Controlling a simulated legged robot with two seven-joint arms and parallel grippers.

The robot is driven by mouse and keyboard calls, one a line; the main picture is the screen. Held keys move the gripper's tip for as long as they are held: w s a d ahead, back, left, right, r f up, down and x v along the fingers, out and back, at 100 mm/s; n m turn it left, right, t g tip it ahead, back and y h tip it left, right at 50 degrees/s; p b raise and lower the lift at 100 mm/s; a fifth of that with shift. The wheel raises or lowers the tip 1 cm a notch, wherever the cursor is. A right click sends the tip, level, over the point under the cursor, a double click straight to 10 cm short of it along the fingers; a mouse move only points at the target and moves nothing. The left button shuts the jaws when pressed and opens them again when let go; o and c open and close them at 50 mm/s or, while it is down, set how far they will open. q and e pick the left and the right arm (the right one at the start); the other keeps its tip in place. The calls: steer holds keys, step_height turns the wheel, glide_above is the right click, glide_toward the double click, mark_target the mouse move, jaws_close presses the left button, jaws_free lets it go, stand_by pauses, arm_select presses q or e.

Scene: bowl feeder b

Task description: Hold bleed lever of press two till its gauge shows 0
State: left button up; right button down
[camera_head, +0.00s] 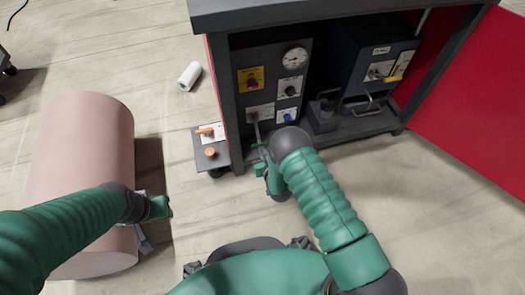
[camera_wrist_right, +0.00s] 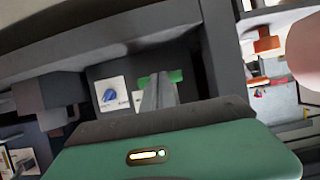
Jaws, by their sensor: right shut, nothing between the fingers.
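A press panel (camera_head: 268,65) stands inside the dark cabinet in the head view. Its round white gauge (camera_head: 294,57) is too small to read. A grey lever (camera_head: 256,128) comes out of a white plate low on this panel, left of a blue knob (camera_head: 288,115). My right gripper (camera_head: 261,153) is at the lever's lower end, shut and empty. In the right wrist view its fingers (camera_wrist_right: 160,90) are together in front of a green bar (camera_wrist_right: 160,77); I cannot tell whether they touch it. My left gripper (camera_head: 158,207) hangs far left of the cabinet; its fingers are unclear.
A small side shelf (camera_head: 203,167) with an orange handle (camera_head: 206,131) and an orange knob (camera_head: 210,152) juts from the cabinet's left. A blue-grey unit (camera_head: 375,65) stands right of the panel. A red door (camera_head: 475,110) is open at right.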

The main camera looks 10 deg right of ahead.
steer(key=shift+f, duration=0.2)
stand_by(0.3)
steer(key=p+v, duration=0.9)
steer(key=v, duration=0.7)
steer(key=shift+s+r+p, duration=0.2)
steer(key=shift+s+p, duration=0.1)
steer(key=shift+s, duration=0.05)
